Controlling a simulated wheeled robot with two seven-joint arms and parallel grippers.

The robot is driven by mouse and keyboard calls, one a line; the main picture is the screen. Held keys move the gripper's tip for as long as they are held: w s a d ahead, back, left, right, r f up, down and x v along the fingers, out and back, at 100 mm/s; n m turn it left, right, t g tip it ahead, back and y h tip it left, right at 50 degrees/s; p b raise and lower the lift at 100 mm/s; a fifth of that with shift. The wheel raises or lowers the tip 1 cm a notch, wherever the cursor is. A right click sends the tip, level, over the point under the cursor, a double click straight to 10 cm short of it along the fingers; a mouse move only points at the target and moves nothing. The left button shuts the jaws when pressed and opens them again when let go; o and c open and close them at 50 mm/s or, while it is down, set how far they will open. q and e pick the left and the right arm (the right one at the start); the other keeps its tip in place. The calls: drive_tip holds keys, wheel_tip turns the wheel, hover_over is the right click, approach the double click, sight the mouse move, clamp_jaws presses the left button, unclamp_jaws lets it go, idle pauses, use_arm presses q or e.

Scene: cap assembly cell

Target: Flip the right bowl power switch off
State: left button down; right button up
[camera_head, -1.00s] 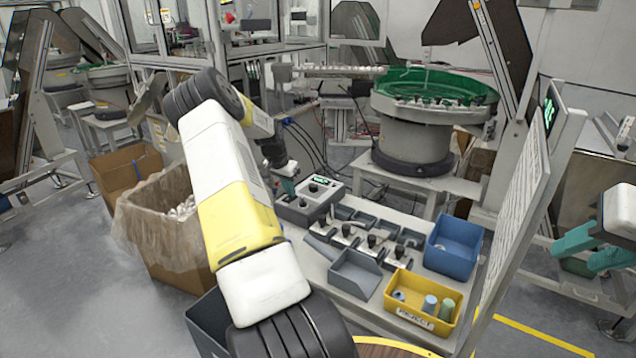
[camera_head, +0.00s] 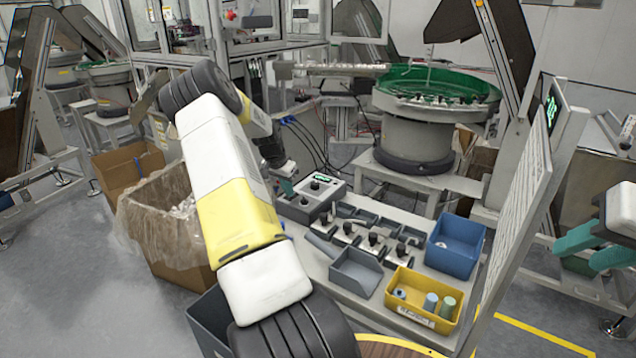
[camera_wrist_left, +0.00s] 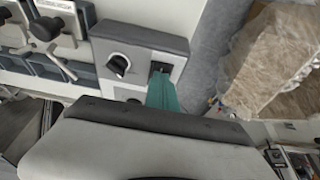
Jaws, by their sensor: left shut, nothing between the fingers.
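The grey control box (camera_head: 326,193) with a dark knob and green display stands at the back left of the workbench. In the left wrist view, the control box (camera_wrist_left: 140,40) shows a black knob and a dark switch (camera_wrist_left: 160,67) near its right edge. My left gripper (camera_head: 288,187) is at the box's left side, its fingers partly hidden by my arm. In the wrist view, the shut teal fingertips (camera_wrist_left: 161,92) lie right at the switch; I cannot tell whether they touch it or its position. My right gripper (camera_head: 590,246) is open and empty at the right edge.
The green feeder bowl (camera_head: 438,88) stands behind the bench. A blue bin (camera_head: 454,246), a yellow reject bin (camera_head: 421,318) and a grey tray (camera_head: 355,272) sit on the bench. An upright panel (camera_head: 512,215) stands at right. A lined carton (camera_head: 163,225) stands left.

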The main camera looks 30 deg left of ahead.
use_arm(q)
drive_tip(key=v, duration=0.7)
drive_tip(key=shift+s+r, duration=0.15)
drive_tip(key=shift+r, duration=0.25)
wheel_tip(320, 180, up, 6)
drive_tip(key=shift+d, duration=0.25)
drive_tip(key=shift+r, duration=0.1)
drive_tip(key=x, duration=1.2)
drive_tip(key=shift+f, duration=1)
